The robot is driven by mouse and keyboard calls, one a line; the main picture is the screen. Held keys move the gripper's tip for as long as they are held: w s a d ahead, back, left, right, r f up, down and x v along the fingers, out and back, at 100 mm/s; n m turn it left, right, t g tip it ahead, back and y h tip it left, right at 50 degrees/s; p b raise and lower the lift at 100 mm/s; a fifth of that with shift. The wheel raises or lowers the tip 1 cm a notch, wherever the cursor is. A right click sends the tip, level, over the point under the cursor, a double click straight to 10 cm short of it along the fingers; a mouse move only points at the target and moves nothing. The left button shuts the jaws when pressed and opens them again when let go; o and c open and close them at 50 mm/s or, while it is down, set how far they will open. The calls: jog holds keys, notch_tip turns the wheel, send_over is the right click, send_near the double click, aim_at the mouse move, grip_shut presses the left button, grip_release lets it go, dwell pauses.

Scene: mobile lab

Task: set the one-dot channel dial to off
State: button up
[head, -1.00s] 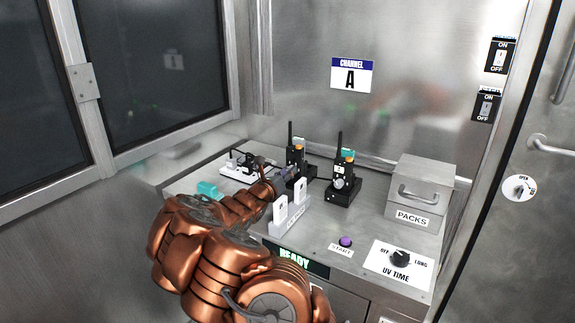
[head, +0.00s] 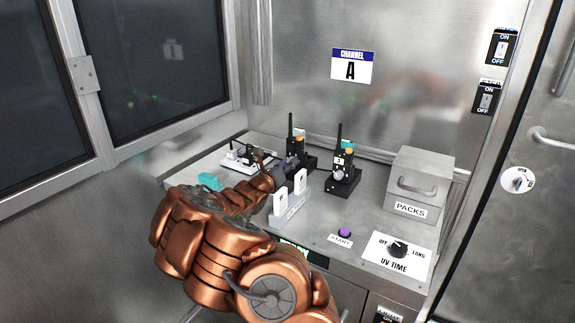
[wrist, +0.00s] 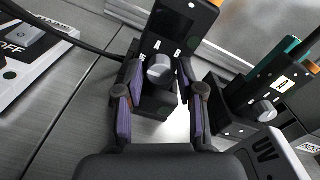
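Two black radios stand upright on the steel counter, a left one (head: 297,147) and a right one (head: 342,172). My gripper (wrist: 161,80) is at the left radio. Its purple-padded fingers are apart, one on each side of that radio's grey channel dial (wrist: 159,68). Letters A and B and a partly hidden mark surround the dial. I cannot tell whether the fingers touch it or where it points. The right radio's dial (wrist: 267,111) shows to the right in the wrist view. Dots marking either radio are too small to make out.
A white plate with a switch marked OFF (wrist: 22,45) lies left. A packs box (head: 418,183), purple start button (head: 345,233) and UV time dial (head: 397,249) are to the right.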

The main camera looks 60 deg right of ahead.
jog(key=shift+a, duration=0.1)
jog(key=shift+a, duration=0.55)
jog(key=shift+s+a, duration=0.2)
jog(key=shift+a, duration=2.5)
jog(key=shift+s+a, duration=0.15)
jog(key=shift+a, duration=2.55)
jog(key=s+a+r+m+g+y+p, duration=0.2)
jog(key=s+a+r+m+g+p, duration=0.15)
jog(key=s+r+m, duration=0.4)
jog(key=s+a+r+m+g+y+p, duration=0.25)
jog(key=s+a+r+m, duration=0.35)
jog(key=m, duration=0.3)
jog(key=s+a+f+m+t+y+p, duration=0.1)
jog(key=s+a+y, duration=0.3)
jog(key=a, duration=0.7)
jog(key=s+a+m+t+y+p, duration=0.1)
jog(key=s+a+m+y+p, duration=0.2)
jog(key=a, duration=0.9)
jog(key=s+a+f+m+t+y+p, duration=0.1)
jog(key=s+a+m+y, duration=0.2)
jog(key=a, duration=0.9)
jog(key=s+y, duration=0.1)
jog(key=y, duration=0.2)
jog(key=shift+s+a+f+p, duration=0.15)
jog(key=shift+s+f+p, duration=0.15)
jog(key=shift+s+p, duration=0.1)
